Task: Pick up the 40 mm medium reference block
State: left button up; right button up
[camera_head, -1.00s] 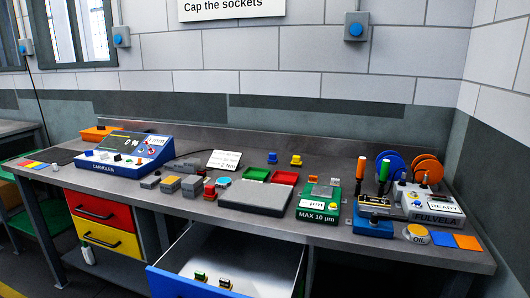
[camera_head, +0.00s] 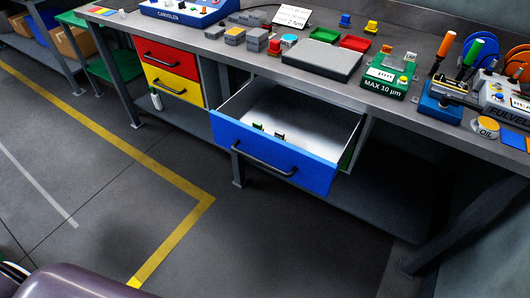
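A row of grey blocks stands on the workbench, left of the flat grey plate. The smallest block (camera_head: 214,32) is at the left. A middle-sized block (camera_head: 235,36) with a yellowish top stands beside it, and a larger grey block (camera_head: 257,40) is to its right. No size marks are legible, so I cannot confirm which one is 40 mm; the middle one looks medium. Neither of my grippers is in view, and nothing is seen touching the blocks.
A flat grey plate (camera_head: 322,59) lies right of the blocks, with a small red item (camera_head: 274,47) between. A blue-fronted drawer (camera_head: 270,153) stands open below the bench edge, sticking out over the floor. A green gauge box (camera_head: 385,84) is further right. The floor ahead is clear.

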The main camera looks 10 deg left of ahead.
aim_at(234, 35)
jog(key=i+j+z, duration=0.1)
jog(key=j, duration=0.55)
jog(key=i+j+z, duration=0.1)
jog(key=j, duration=0.6)
jog(key=i+j+z, duration=0.15)
jog(key=j, duration=0.55)
jog(key=i+j+z, duration=0.1)
jog(key=j, duration=0.6)
jog(key=i+j+z, duration=0.25)
jog(key=j, duration=0.65)
jog(key=i+j+z, duration=0.1)
jog(key=j+z, duration=0.15)
jog(key=j, duration=0.65)
jog(key=i+j+z, duration=0.1)
jog(key=j+z, duration=0.15)
jog(key=j, duration=0.7)
